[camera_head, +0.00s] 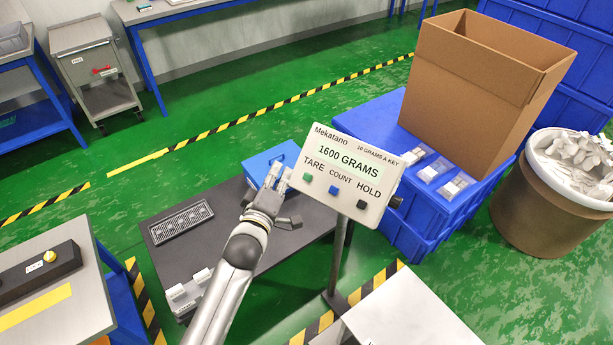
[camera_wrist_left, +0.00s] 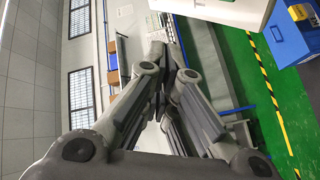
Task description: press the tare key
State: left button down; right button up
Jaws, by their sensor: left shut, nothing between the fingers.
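The scale display panel (camera_head: 343,172) stands on a post in the middle of the head view. It reads "1600 GRAMS", with the labels TARE, COUNT and HOLD. The green tare key (camera_head: 307,177) sits under TARE at the panel's left, the blue count key (camera_head: 333,190) in the middle, the black hold key (camera_head: 361,205) at the right. My left gripper (camera_head: 276,176) is shut and empty, just left of the panel and the tare key. It looks apart from the key, but depth is hard to tell. In the left wrist view its fingers (camera_wrist_left: 172,50) are together. My right gripper is not in view.
Behind the panel are a blue case (camera_head: 262,163) on a dark platform (camera_head: 165,262) and a tall cardboard box (camera_head: 470,110) on blue crates (camera_head: 372,118). A drum of pale pieces (camera_head: 545,215) stands at right. A table with a black button box (camera_head: 40,270) is at left.

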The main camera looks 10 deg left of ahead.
aim_at(307, 177)
pick_arm(q)
jog(key=shift+w+d+f+b, duration=0.45)
jog(key=shift+w+f+b, duration=0.55)
jog(key=shift+b, duration=0.35)
jog(key=shift+w+d+f+b, duration=0.45)
jog(key=shift+w+f+b, duration=0.4)
jog(key=shift+f+b, duration=0.35)
jog(key=shift+w+d+f+b, duration=0.45)
jog(key=shift+w+f+b, duration=0.5)
jog(key=shift+b, duration=0.5)
jog(key=shift+w+d+f+b, duration=0.1)
jog(key=shift+w+f+b, duration=0.15)
jog(key=shift+w+b, duration=0.05)
jog(key=shift+w+d+f+b, duration=0.1)
jog(key=shift+w+f+b, duration=0.1)
jog(key=shift+f+b, duration=0.1)
jog(key=shift+r, duration=0.1)
jog(key=shift+s+a+r+p, duration=0.25)
jog(key=shift+s+r+p, duration=0.3)
jog(key=shift+p, duration=0.4)
